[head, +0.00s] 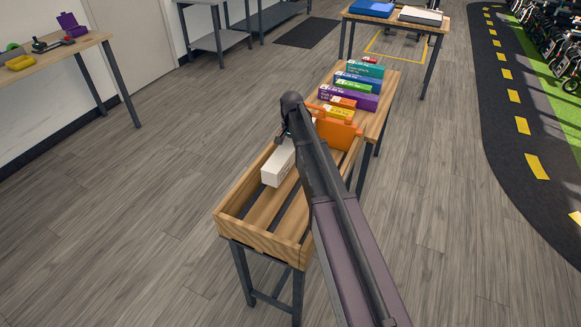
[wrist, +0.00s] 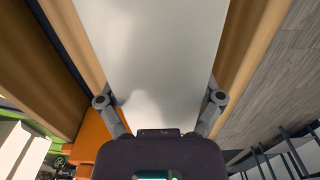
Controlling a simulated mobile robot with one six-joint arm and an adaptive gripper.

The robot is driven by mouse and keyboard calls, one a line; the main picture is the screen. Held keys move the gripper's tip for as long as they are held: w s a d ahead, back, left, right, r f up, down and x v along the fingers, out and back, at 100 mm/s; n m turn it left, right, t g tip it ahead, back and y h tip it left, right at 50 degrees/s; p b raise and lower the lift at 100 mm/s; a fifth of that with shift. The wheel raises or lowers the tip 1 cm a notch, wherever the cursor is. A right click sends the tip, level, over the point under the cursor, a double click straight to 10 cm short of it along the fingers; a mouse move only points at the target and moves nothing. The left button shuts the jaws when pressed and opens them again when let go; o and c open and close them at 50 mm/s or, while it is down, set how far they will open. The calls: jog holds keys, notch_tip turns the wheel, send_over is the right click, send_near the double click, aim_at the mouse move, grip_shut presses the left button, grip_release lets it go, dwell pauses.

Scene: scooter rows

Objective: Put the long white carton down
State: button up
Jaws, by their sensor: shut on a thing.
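The long white carton (head: 277,168) is at or just above the slatted wooden tray (head: 262,240), lengthwise along it near its left wall. I cannot tell whether its underside touches the slats. In the wrist view the carton (wrist: 150,50) fills the middle, with wooden strips on both sides. My gripper (wrist: 160,101) is shut on the carton, one finger on each side. In the head view my arm hides the gripper and the carton's far end.
An orange holder (head: 340,132) stands just beyond the tray. Several coloured cartons, including a purple one (head: 348,97), stand in a row behind it. The tray's near part is empty. A side table (head: 62,52) is at left, another table (head: 395,17) at the back.

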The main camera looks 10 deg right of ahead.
aim_at(292, 169)
jog(key=shift+f+b, duration=1)
jog(key=shift+f, duration=0.4)
jog(key=shift+f+b, duration=2.25)
jog(key=shift+f, duration=0.15)
jog(key=o, duration=1.1)
jog(key=shift+c, duration=0.2)
jog(key=shift+r, duration=0.25)
notch_tip(292, 169, up, 12)
jog(key=p, duration=1.2)
